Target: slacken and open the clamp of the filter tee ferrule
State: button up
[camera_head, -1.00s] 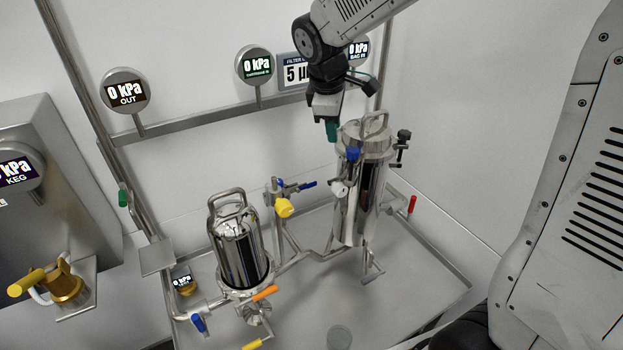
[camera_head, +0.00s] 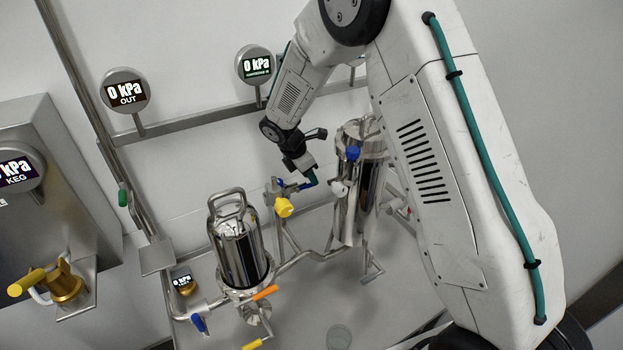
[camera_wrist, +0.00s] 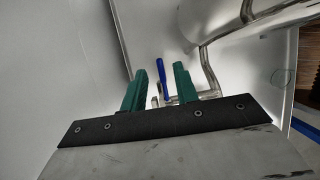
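A tee fitting (camera_head: 277,190) stands on a thin upright pipe between the two steel housings in the head view. It carries a yellow knob (camera_head: 284,207) and a blue handle (camera_wrist: 166,80), the latter seen in the wrist view. I cannot make out which part is the ferrule clamp, or whether it is tight. My gripper (camera_head: 313,179) is just right of the tee in the head view. In the wrist view its green fingers (camera_wrist: 159,78) are apart, with the blue handle beyond and between them. I see no contact.
A cartridge housing (camera_head: 240,250) stands left of the tee. A taller bag housing (camera_head: 372,150) stands close to its right, partly behind my arm. A gauge rail (camera_head: 200,126) crosses the wall behind. The tray floor (camera_head: 310,310) in front is mostly clear.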

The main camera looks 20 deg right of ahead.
aim_at(290, 194)
jog(key=shift+x, duration=1)
grip_shut()
jog(key=s+a+m+g+y, duration=0.4)
jog(key=s+m+g, duration=0.1)
jog(key=m, duration=1.3)
jog(key=shift+s+m, duration=0.2)
jog(key=shift+m, duration=0.2)
